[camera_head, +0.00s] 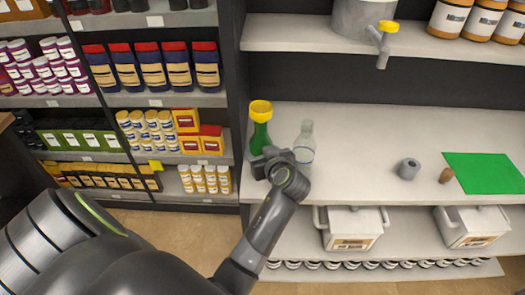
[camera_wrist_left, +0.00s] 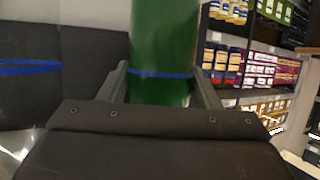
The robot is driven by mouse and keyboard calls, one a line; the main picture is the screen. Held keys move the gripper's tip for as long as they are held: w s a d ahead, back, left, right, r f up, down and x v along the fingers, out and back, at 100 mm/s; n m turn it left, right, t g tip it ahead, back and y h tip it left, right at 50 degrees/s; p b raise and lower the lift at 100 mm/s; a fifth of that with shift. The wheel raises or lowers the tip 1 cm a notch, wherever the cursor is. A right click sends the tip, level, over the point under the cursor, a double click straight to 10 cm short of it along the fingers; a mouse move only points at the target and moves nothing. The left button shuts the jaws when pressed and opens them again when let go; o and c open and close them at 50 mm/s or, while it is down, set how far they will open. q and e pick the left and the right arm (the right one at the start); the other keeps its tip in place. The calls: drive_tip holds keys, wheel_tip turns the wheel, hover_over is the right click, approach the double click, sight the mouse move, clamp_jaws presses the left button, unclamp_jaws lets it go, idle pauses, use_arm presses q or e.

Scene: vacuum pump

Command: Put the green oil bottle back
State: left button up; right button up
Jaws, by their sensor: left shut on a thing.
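The green oil bottle (camera_head: 260,138) stands upright at the left end of the middle shelf board, with a yellow funnel-shaped top (camera_head: 261,110). My left gripper (camera_head: 267,161) is shut around its lower part. In the left wrist view the green bottle (camera_wrist_left: 163,50) fills the space between the two fingers, with a blue band around it at finger height. Whether its base touches the shelf is hidden by the gripper. My right gripper is not in view.
A clear bottle (camera_head: 303,142) stands just right of the green one. A grey cylinder (camera_head: 408,168), a brown cork-like piece (camera_head: 446,176) and a green sheet (camera_head: 486,172) lie farther right. The shelf board (camera_head: 355,165) is bare between. A dark shelf wall stands close on the left.

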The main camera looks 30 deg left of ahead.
use_arm(q)
drive_tip(key=o, duration=1.7)
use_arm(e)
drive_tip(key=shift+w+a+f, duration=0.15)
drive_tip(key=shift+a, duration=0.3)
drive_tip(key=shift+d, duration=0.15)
use_arm(q)
drive_tip(key=shift+r, duration=0.15)
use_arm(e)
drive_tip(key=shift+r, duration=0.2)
